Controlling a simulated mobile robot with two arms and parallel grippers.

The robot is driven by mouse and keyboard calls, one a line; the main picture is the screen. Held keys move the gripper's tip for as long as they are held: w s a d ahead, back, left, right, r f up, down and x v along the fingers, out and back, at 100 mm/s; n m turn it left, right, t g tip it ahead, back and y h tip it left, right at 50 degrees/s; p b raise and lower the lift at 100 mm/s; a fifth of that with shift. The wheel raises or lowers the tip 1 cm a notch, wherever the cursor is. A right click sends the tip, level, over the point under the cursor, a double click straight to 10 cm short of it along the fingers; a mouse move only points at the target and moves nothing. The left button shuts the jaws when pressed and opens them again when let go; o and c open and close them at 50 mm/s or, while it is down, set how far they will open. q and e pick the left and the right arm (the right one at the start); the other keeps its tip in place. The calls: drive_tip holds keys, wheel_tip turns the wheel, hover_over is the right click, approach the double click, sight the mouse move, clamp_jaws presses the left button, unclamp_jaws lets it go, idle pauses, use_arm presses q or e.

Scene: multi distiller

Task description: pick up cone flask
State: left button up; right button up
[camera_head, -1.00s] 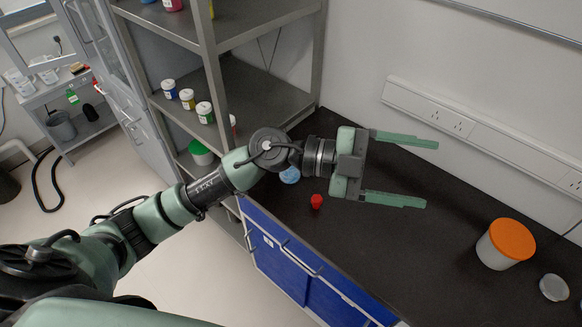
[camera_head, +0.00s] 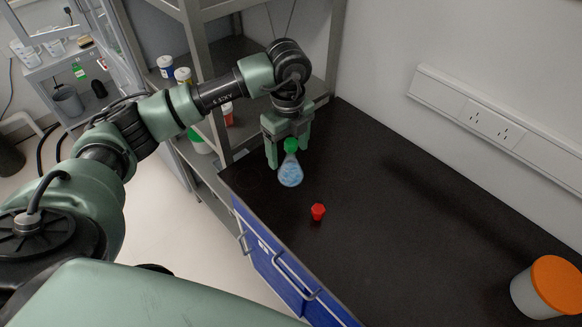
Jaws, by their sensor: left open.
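The cone flask (camera_head: 290,174) stands on the dark bench top near its left end. It has a green stopper at its neck and pale blue contents. My left gripper (camera_head: 287,160) points downward at the flask's far side, with its fingers apart. The flask's green neck appears between the two fingers or just in front of them; I cannot tell if either finger touches it. My right gripper is not in view.
A small red object (camera_head: 317,211) lies on the bench close to the flask. A white tub with an orange lid (camera_head: 556,283) stands at the right. Metal shelving (camera_head: 205,60) rises behind the arm. The middle of the bench (camera_head: 410,220) is clear.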

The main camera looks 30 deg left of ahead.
sight(291, 159)
use_arm(q)
drive_tip(key=f, duration=0.1)
drive_tip(key=w+f+p, duration=0.1)
drive_tip(key=shift+f, duration=0.4)
wheel_tip(291, 159, down, 2)
drive_tip(key=shift+w+f, duration=0.1)
drive_tip(key=shift+f, duration=0.05)
drive_tip(key=c, duration=1.6)
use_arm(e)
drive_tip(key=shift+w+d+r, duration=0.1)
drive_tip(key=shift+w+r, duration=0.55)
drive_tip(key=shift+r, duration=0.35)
use_arm(q)
drive_tip(key=shift+w, duration=0.1)
